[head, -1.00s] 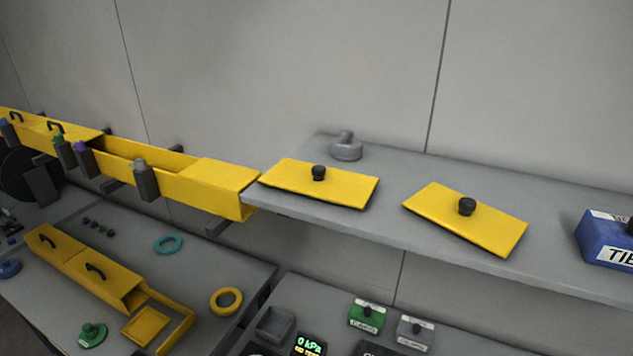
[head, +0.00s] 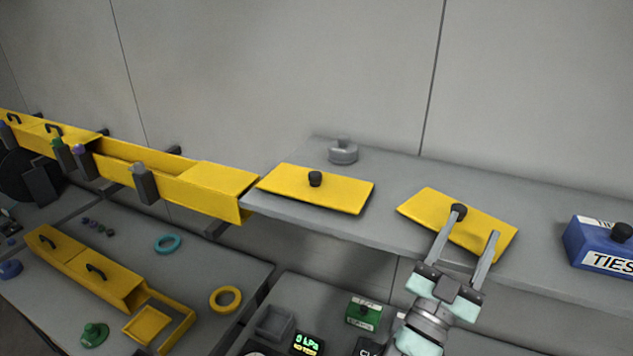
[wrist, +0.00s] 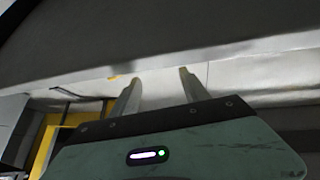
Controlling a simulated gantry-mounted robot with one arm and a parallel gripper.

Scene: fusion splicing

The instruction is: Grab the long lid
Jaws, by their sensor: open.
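Two flat yellow lids, each with a black knob, lie on the grey shelf: a left lid (head: 285,185) and a right lid (head: 430,208). They look similar in length, and I cannot tell for sure which is the long one. My gripper (head: 476,224) is open and empty, in front of the right lid. Its fingers overlap that lid in the head view, one fingertip by the knob (head: 459,209); contact is not clear. In the wrist view my gripper (wrist: 160,77) has nothing between its fingers, and neither lid can be made out for certain.
The shelf (head: 385,225) also holds a grey knobbed piece (head: 343,153) at the back and a blue ties box (head: 600,245) at right. A yellow trough (head: 205,190) meets the shelf's left end. A lower bench (head: 190,270) carries yellow trough parts and rings.

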